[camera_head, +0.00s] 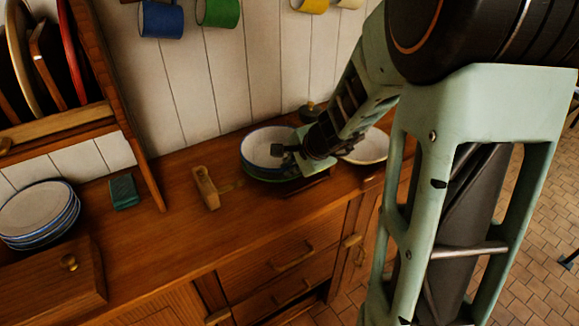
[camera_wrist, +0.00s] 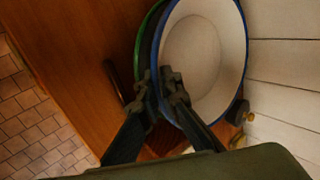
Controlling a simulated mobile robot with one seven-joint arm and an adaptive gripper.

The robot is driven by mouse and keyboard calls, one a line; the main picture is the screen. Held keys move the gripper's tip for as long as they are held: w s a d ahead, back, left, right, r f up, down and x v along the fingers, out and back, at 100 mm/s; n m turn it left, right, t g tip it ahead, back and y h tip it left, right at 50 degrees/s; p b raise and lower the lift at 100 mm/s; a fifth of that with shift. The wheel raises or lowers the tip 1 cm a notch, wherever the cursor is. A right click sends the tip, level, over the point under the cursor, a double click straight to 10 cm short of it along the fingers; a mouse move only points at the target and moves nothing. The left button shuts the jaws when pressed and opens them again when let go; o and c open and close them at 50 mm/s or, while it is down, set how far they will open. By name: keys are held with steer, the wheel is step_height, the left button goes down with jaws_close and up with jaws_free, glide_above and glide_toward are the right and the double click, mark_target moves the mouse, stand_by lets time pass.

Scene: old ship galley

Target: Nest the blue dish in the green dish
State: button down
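The blue dish (camera_head: 263,147) is white inside with a blue rim and sits toward the back of the wooden counter. The green dish (camera_head: 252,178) shows only as a green edge below it. In the wrist view, the blue dish (camera_wrist: 205,55) covers most of the green dish (camera_wrist: 145,32), whose rim shows on the left. My gripper (camera_head: 285,152) is at the right side of the blue dish in the head view. In the wrist view, my gripper (camera_wrist: 165,90) has its fingertips close together on either side of the blue rim. Whether the dishes touch is hidden.
Another pale dish (camera_head: 368,148) stands right of my gripper, partly hidden. A wooden block-like tool (camera_head: 206,188), a small green box (camera_head: 124,192), stacked plates (camera_head: 40,212) and a knobbed wooden box (camera_head: 50,280) are to the left. Mugs (camera_head: 160,20) hang above. The counter front-centre is clear.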

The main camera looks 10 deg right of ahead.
steer(key=shift+f, duration=0.25)
steer(key=c, duration=2.1)
jaws_free()
steer(key=shift+r+p, duration=3.35)
steer(key=shift+r, duration=0.75)
steer(key=shift+s+f, duration=0.1)
